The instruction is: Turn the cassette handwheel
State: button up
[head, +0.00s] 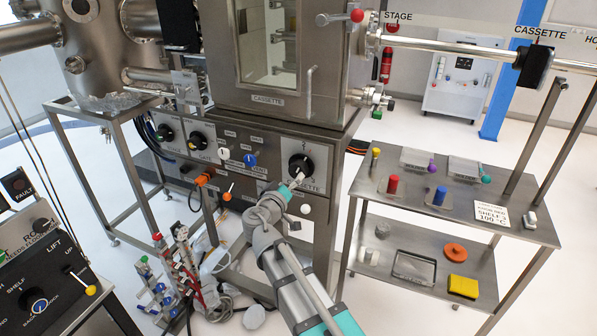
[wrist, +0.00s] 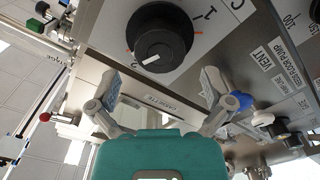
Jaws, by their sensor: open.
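The cassette handwheel (head: 300,167) is a round black knob with a white pointer line, on the front panel under the chamber door. It also shows large at the top of the wrist view (wrist: 160,38), beside the printed numbers 1 and 2. My gripper (head: 296,181) is close in front of the panel, at the lower edge of the knob. In the wrist view my gripper's fingers (wrist: 162,84) are spread wide and empty, with the knob beyond them. I see no contact with the knob. In the head view the fingers are small and partly hidden by the wrist.
A steel side table (head: 460,222) with coloured pegs stands at right. More black knobs (head: 197,141) and small valve knobs (head: 249,159) are on the panel to the left. A control console (head: 45,275) is at lower left. A rack of tubes (head: 180,265) stands on the floor.

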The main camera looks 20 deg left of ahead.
aim_at(297, 173)
jog(key=shift+w+d, duration=0.2)
jog(key=shift+w, duration=2.5)
jog(key=c, duration=1)
jog(key=shift+n, duration=2.4)
jog(key=o, duration=1)
jog(key=shift+s, duration=0.15)
